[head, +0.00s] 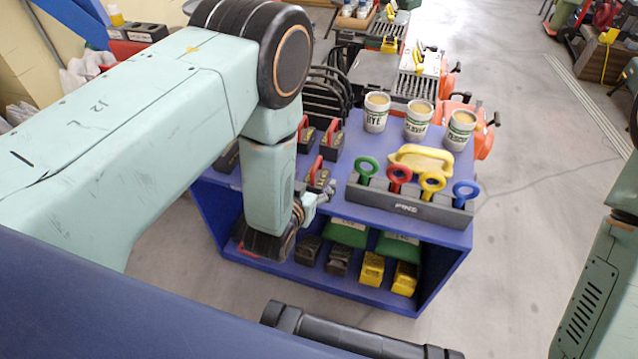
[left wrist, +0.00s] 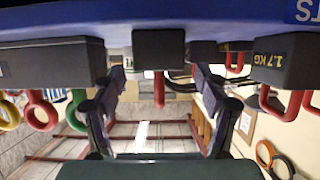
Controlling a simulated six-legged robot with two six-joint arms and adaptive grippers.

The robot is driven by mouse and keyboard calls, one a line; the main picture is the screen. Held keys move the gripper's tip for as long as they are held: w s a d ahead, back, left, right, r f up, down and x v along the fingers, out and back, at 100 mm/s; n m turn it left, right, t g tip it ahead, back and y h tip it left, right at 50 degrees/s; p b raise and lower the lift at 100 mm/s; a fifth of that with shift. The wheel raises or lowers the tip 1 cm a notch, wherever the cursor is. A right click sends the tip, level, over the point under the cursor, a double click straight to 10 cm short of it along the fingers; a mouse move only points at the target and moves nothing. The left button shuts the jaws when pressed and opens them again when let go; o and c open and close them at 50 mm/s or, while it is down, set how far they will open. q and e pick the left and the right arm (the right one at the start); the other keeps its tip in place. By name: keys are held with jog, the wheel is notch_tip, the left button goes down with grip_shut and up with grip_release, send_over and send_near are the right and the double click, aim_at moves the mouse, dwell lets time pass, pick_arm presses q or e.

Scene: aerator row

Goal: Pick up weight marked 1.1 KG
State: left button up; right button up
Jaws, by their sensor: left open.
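Several dark block weights with red handles stand on the blue cart's top, left of centre, in the head view; one is the near weight (head: 318,178). My left gripper (head: 324,192) is low beside that near weight, its wrist hiding part of the area. In the left wrist view, which is upside down, my left gripper (left wrist: 160,80) is open, with a finger on each side of a red handle under a dark weight (left wrist: 158,47). The fingers look apart from the handle. A weight at the right (left wrist: 285,60) reads 1.7 KG. I cannot read a 1.1 KG mark.
The blue cart (head: 455,262) also holds a dark rack (head: 410,207) of coloured ring handles, a yellow-handled block (head: 420,158) and three cups (head: 418,121). Yellow (head: 372,268) and dark blocks stand on its lower shelf.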

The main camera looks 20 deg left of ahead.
aim_at(317, 175)
pick_arm(q)
jog(key=b+x, duration=0.1)
jog(key=x, duration=0.1)
jog(key=shift+w+a+f, duration=0.1)
jog(key=shift+w+f, duration=0.25)
jog(key=shift+w, duration=0.4)
jog(key=shift+c, duration=0.3)
grip_shut()
jog(key=shift+r, duration=0.2)
